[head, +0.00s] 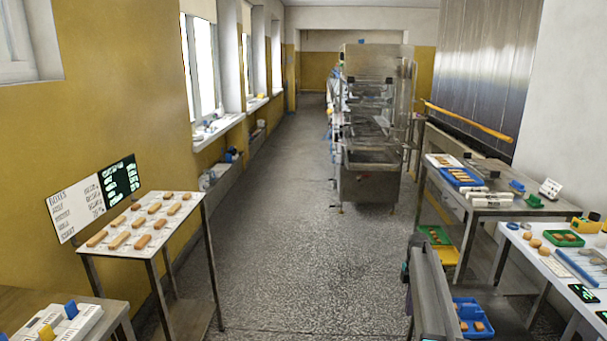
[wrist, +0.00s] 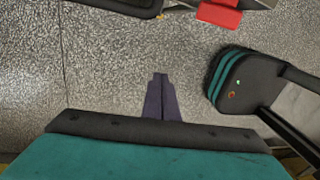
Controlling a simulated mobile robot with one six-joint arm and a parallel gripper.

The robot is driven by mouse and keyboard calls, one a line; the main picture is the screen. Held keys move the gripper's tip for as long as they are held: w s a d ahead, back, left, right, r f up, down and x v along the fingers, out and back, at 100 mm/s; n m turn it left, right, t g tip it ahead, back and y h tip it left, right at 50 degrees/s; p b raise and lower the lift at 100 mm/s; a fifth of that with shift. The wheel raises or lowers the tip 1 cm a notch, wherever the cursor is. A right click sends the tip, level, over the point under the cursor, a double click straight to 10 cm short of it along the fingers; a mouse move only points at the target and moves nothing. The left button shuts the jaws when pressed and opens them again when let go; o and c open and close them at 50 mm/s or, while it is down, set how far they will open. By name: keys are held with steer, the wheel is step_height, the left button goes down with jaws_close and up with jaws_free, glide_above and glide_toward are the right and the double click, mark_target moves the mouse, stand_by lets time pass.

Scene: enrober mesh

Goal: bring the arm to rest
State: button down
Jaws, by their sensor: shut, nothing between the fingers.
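My gripper (wrist: 160,80) shows in the wrist view, at the lower middle. Its two dark fingers lie side by side with a thin seam between them. They are shut and hold nothing. In the head view I cannot make out my gripper.
In the head view, a steel-legged table (head: 187,199) with rows of brown bars stands at left. A tall clear-sided machine (head: 370,187) stands ahead. Laden worktables (head: 484,206) line the right. The grey floor (head: 290,215) between is clear.

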steer(key=s+a+f+g, duration=0.1)
steer(key=s+a+f, duration=0.4)
steer(key=s+f, duration=0.3)
steer(key=s+a+f+m+g, duration=0.1)
steer(key=s+a+f, duration=0.4)
steer(key=s+f, duration=0.25)
steer(key=s+a+f+g, duration=0.1)
steer(key=s+a+f, duration=0.4)
steer(key=s+f, duration=0.35)
steer(key=s+a+f+m, duration=0.2)
steer(key=s+m, duration=0.6)
steer(key=s, duration=0.7)
steer(key=s+a+f+m, duration=0.2)
steer(key=s+a+m, duration=0.2)
steer(key=s+m, duration=0.5)
steer(key=s, duration=0.6)
steer(key=shift+g, duration=0.3)
steer(key=shift+f, duration=0.1)
